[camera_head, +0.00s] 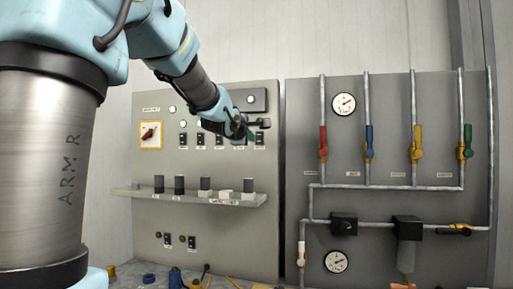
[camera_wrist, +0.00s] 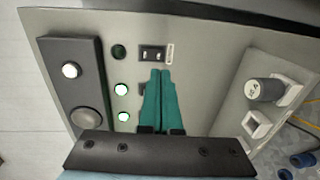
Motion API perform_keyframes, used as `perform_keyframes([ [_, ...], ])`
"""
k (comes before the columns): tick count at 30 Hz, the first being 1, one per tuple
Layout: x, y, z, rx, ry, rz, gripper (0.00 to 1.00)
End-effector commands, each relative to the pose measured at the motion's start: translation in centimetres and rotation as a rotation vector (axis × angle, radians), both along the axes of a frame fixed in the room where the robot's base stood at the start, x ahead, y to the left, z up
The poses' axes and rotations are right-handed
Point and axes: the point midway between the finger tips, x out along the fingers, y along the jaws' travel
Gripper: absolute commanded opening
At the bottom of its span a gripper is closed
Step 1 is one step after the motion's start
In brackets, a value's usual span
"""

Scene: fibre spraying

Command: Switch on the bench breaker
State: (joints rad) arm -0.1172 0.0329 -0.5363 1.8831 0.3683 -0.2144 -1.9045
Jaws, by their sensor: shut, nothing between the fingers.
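A row of small black breakers sits on the grey switch panel (camera_head: 215,240); their labels are too small to read. The rightmost breaker (camera_head: 259,140) also shows in the wrist view (camera_wrist: 152,53), just past my fingertips. The indicator lamp (camera_wrist: 118,51) beside it is dark. The two neighbouring lamps glow white-green, one nearer (camera_wrist: 121,89) and one lower (camera_wrist: 123,116). My gripper (camera_head: 250,135) has green fingers closed together, empty, pointing at the panel; its tips (camera_wrist: 161,72) cover part of the second breaker from the right. I cannot tell whether they touch the panel.
A black box (camera_wrist: 86,95) with a lit lamp and round knob is mounted above the breakers. A red rotary switch (camera_head: 151,133) is at left. A pipe panel (camera_head: 390,90) with coloured valves stands right.

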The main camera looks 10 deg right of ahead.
Motion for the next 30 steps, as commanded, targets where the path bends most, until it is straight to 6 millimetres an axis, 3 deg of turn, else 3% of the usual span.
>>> perform_keyframes([
  [1,1.0,-0.7,-0.7,-0.004,0.004,-0.003,0.0],
  [6,3.2,-2.1,-0.6,-0.001,0.003,-0.005,0.0],
  [15,5.7,-3.3,-0.8,0.002,0.001,-0.002,0.0],
  [30,6.1,-3.4,-1.1,0.0,-0.001,-0.001,0.0],
])
